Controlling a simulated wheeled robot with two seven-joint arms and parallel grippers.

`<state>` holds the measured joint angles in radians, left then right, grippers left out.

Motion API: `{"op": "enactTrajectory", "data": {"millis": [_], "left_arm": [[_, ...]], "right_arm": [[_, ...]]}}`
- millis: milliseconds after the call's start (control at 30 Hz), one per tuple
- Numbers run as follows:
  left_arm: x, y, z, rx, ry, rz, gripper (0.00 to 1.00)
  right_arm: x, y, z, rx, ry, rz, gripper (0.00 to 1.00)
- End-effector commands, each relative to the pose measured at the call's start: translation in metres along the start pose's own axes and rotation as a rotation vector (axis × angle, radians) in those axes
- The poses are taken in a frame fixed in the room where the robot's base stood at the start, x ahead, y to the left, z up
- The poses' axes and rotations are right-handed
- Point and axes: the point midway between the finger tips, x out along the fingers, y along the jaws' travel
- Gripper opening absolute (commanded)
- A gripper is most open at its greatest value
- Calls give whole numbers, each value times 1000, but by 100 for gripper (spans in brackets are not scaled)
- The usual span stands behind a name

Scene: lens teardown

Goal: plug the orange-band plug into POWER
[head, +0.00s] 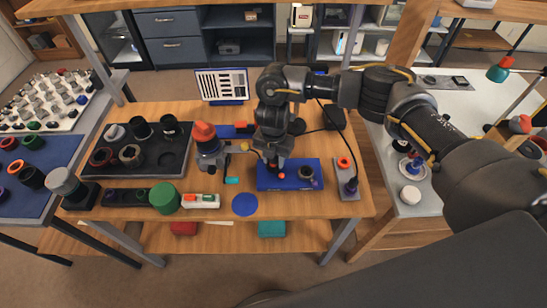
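My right arm comes in from the right, and its dark gripper (278,166) points down over a blue tray (262,183) on the wooden table. The fingertips are small and dark, so I cannot tell whether they are open or shut. A small red-orange spot (281,175) shows right at the fingertips; I cannot tell whether it is held or lies on the tray. A narrow grey panel (347,175) right of the tray carries an orange ring (344,162) and a dark purple-banded piece (351,187). No POWER label is readable. My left gripper is not in view.
A dark ring-shaped part (306,172) sits on the tray's right side. A thin black cable (334,125) runs behind the panel. A grey-and-orange device (207,146), a green cylinder (164,197) and a blue disc (245,204) stand left. The table's front right is clear.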

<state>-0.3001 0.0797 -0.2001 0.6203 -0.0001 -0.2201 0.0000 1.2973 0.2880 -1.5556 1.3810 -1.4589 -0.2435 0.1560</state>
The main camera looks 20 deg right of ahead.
Motion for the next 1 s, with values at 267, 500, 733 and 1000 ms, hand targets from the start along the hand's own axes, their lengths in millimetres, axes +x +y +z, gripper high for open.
{"op": "enactTrajectory", "data": {"millis": [267, 500, 733, 1000], "left_arm": [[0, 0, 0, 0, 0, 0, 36], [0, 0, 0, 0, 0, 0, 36], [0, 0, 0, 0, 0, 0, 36], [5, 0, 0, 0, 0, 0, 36]], "right_arm": [[0, 0, 0, 1, -1, 1, 49], [-9, 1, 1, -1, -3, 3, 49], [-50, 1, 2, -3, -7, 5, 49], [-94, 0, 1, 0, -4, 2, 49]]}}
